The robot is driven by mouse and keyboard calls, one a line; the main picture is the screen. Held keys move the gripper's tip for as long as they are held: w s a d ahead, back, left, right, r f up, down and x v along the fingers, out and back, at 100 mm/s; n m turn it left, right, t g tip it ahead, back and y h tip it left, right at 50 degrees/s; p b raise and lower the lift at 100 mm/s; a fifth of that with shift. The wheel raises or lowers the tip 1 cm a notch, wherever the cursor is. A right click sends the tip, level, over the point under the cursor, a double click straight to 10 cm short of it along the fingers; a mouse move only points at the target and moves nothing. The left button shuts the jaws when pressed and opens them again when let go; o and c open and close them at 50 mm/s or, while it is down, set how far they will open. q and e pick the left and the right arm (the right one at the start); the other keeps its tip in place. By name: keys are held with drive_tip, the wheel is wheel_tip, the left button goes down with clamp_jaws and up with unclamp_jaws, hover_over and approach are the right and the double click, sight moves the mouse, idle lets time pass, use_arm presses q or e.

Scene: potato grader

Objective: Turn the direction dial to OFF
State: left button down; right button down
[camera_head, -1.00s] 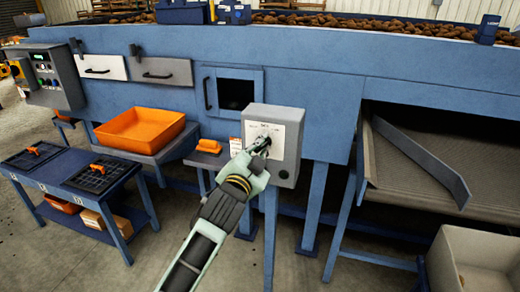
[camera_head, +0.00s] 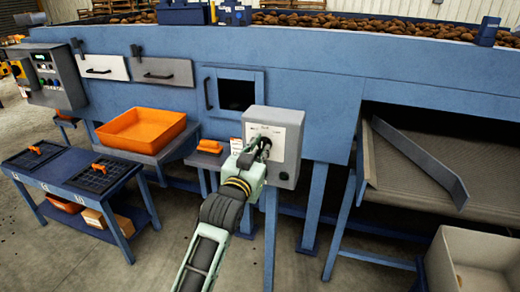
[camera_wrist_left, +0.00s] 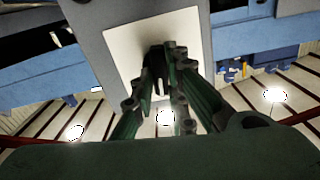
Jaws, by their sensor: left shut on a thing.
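A grey control box (camera_head: 289,153) with a white label plate (camera_head: 276,131) stands on a post in front of the blue machine. The direction dial (camera_head: 265,142) is on its front, mostly hidden behind my gripper. My left gripper (camera_head: 262,149) is at the plate, its fingers shut on the dark dial. In the left wrist view the fingers (camera_wrist_left: 163,85) close around the dark dial (camera_wrist_left: 156,58) in front of the white plate (camera_wrist_left: 120,50). The dial's pointer and the label text cannot be read. My right gripper is not in view.
An orange tray (camera_head: 140,131) sits left of the box, and a small orange block (camera_head: 209,146) lies nearer it. A blue table (camera_head: 120,173) stands at the left. A pale bin (camera_head: 480,262) and a slanted chute plate (camera_head: 420,160) are at the right.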

use_arm(q)
drive_tip(key=shift+n, duration=0.6)
drive_tip(key=c, duration=1.7)
unclamp_jaws()
drive_tip(key=shift+c, duration=0.2)
drive_tip(key=v, duration=1.2)
